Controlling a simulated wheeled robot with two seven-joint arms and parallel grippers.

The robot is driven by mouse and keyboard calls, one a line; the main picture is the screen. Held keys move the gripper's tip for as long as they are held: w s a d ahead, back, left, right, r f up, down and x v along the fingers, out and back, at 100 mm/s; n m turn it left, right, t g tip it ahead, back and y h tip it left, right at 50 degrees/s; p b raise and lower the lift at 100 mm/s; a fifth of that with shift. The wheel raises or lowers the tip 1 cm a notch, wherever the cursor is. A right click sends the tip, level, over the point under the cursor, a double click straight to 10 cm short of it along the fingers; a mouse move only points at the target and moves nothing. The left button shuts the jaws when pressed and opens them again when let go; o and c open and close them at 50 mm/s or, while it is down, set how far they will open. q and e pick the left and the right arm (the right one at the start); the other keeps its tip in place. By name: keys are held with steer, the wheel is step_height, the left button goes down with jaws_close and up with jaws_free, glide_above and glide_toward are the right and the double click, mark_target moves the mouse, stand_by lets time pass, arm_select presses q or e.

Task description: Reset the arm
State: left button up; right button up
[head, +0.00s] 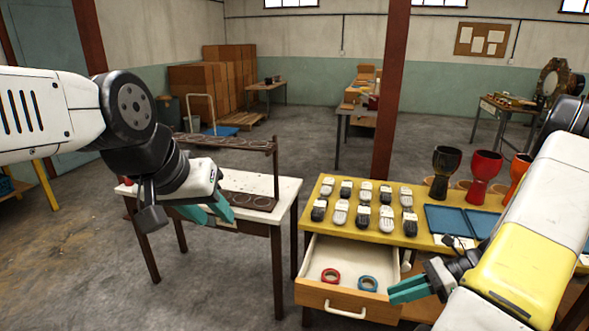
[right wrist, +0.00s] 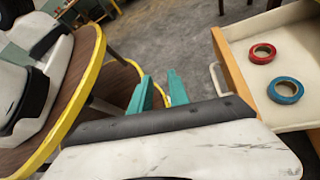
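My left gripper (head: 219,219) hangs in front of the dark wooden rack on the white-topped table, in the head view. Its teal fingers are apart with nothing between them. My right gripper (head: 408,290) is beside the right side of the open drawer (head: 345,299). In the right wrist view its teal fingers (right wrist: 160,92) are apart and empty. A red tape ring (head: 330,276) and a blue tape ring (head: 368,283) lie in the drawer; the right wrist view also shows the red ring (right wrist: 262,53) and the blue ring (right wrist: 285,90).
The yellow-topped table (head: 345,232) bears several black and white handheld items, a blue tray (head: 447,220) and goblet drums (head: 483,172). The white-topped table (head: 287,190) holds a wooden rack (head: 262,146). A rust-coloured post (head: 391,95) stands behind. Floor between the tables is clear.

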steer(key=s+a+r+n+t+h, duration=0.2)
steer(key=a+r+n+h, duration=0.1)
steer(key=r+n, duration=0.4)
steer(key=s+a+r+n+t+h, duration=0.2)
steer(key=r+n, duration=0.6)
steer(key=r, duration=0.4)
steer(key=s+a+r+n+t+h, duration=0.1)
steer(key=s+a+r+n+h, duration=0.2)
steer(key=r, duration=0.6)
steer(key=a+n+h, duration=0.2)
steer(key=a+n, duration=0.1)
steer(key=n, duration=0.1)
steer(key=shift+a+r+n+t, duration=0.25)
steer(key=shift+r+n+t, duration=0.05)
steer(key=shift+t, duration=0.1)
